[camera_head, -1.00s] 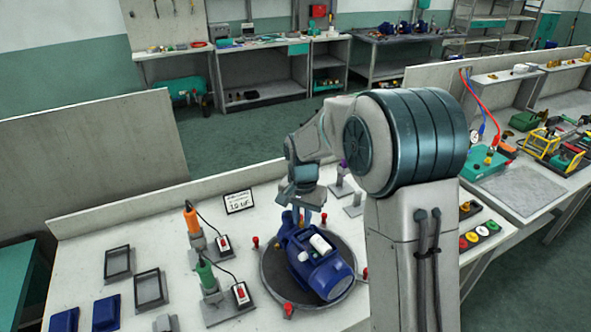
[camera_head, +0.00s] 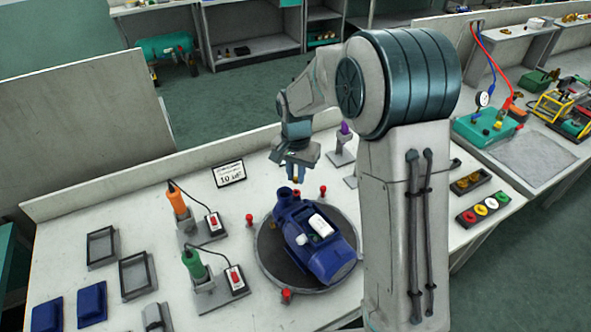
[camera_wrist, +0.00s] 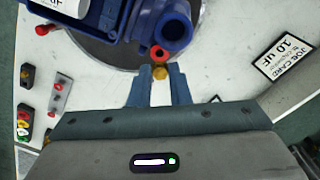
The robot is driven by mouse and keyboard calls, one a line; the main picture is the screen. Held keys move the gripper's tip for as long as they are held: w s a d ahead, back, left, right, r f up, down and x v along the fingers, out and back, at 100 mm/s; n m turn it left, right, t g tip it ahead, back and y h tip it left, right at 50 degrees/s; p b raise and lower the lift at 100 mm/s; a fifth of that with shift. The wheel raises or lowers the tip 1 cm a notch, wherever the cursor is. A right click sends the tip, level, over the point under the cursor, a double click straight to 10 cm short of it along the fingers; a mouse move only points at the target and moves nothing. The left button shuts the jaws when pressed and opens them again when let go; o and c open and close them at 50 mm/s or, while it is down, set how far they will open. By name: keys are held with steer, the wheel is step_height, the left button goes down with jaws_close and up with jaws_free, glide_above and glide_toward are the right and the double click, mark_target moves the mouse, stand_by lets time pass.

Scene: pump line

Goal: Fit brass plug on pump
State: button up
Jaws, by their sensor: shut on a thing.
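The blue pump (camera_head: 320,250) lies on a dark round turntable (camera_head: 268,262), with a white cylinder on its top. Its open round port (camera_head: 284,193) faces up at the far end; the port's dark opening also shows in the wrist view (camera_wrist: 171,27). My gripper (camera_head: 296,179) is above and just behind the port, apart from it. In the wrist view my gripper (camera_wrist: 160,74) is shut on the small brass plug (camera_wrist: 160,73), which shows between the fingertips. The plug is clear of the port; its lower end is hard to make out.
Red pegs (camera_head: 249,220) stand around the turntable. Orange (camera_head: 177,203) and green (camera_head: 194,264) tools stand in holders at left, near empty grey trays (camera_head: 137,275). A job card (camera_head: 230,173) reads 10 uF. Trays with brass (camera_head: 471,181) and coloured caps (camera_head: 483,209) lie at right.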

mark_target(296, 179)
steer(key=shift+f+b, duration=0.9)
steer(key=shift+f, duration=0.7)
steer(key=shift+f+b, duration=0.25)
steer(key=shift+b, duration=0.1)
stand_by(0.4)
steer(key=o, duration=0.8)
steer(key=shift+o, duration=0.2)
steer(key=shift+r, duration=0.15)
steer(key=shift+s+r+p, duration=0.1)
steer(key=shift+r+p, duration=1.9)
steer(key=shift+r, duration=0.9)
steer(key=shift+r, duration=0.1)
